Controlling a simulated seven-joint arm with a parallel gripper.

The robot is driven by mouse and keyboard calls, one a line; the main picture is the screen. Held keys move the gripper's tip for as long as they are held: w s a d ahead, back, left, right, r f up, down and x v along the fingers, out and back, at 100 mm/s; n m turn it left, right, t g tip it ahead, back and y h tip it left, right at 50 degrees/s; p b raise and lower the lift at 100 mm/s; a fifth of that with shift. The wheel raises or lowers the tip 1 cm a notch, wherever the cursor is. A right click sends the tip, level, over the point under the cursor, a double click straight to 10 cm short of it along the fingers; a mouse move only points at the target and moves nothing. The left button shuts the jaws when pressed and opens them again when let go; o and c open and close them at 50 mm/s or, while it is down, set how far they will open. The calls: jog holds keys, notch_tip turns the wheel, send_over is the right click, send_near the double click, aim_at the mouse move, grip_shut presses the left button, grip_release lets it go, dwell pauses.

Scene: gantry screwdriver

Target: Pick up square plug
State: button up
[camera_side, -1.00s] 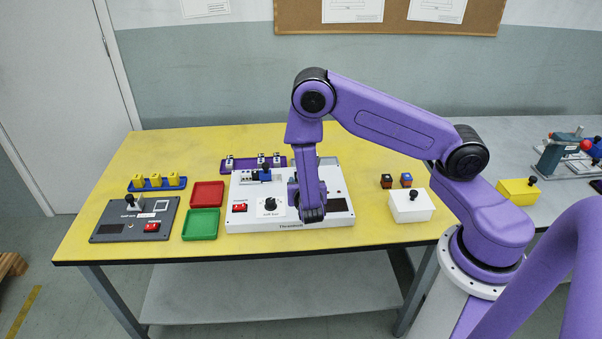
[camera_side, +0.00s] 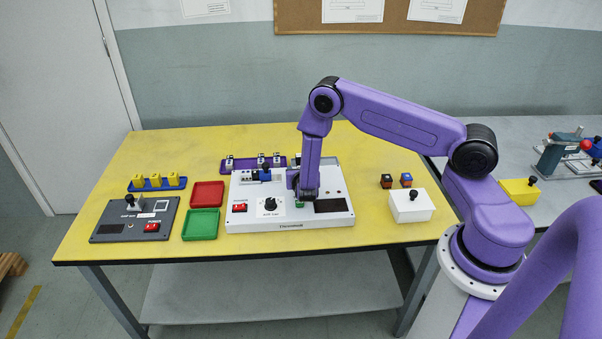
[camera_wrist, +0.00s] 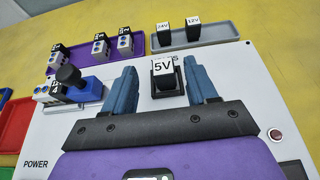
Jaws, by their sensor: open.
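A black square plug with a white "5V" label (camera_wrist: 163,78) stands in the white panel (camera_wrist: 240,92) in the wrist view. My gripper (camera_wrist: 162,82) is open, its two blue fingers to the left and right of this plug in the picture, with visible gaps. I cannot tell whether the fingertips are level with it. In the side view my gripper (camera_side: 306,192) is over the right-middle of the white panel and hides the plug. Two more black square plugs, labelled "24V" (camera_wrist: 164,32) and "12V" (camera_wrist: 193,28), stand in a grey tray (camera_wrist: 222,34) behind.
A blue switch block with a black knob (camera_wrist: 78,86) is left of my gripper. A purple tray (camera_wrist: 75,60) with several small connectors lies behind the panel. Red (camera_side: 207,193) and green (camera_side: 201,223) trays lie to the left. A white box (camera_side: 410,205) stands to the right.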

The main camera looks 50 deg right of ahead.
jog(key=shift+x, duration=2.3)
jog(key=shift+s+d+r, duration=0.1)
jog(key=shift+s+d, duration=0.05)
jog(key=c, duration=1)
jog(key=shift+c, duration=0.2)
jog(key=shift+r, duration=0.1)
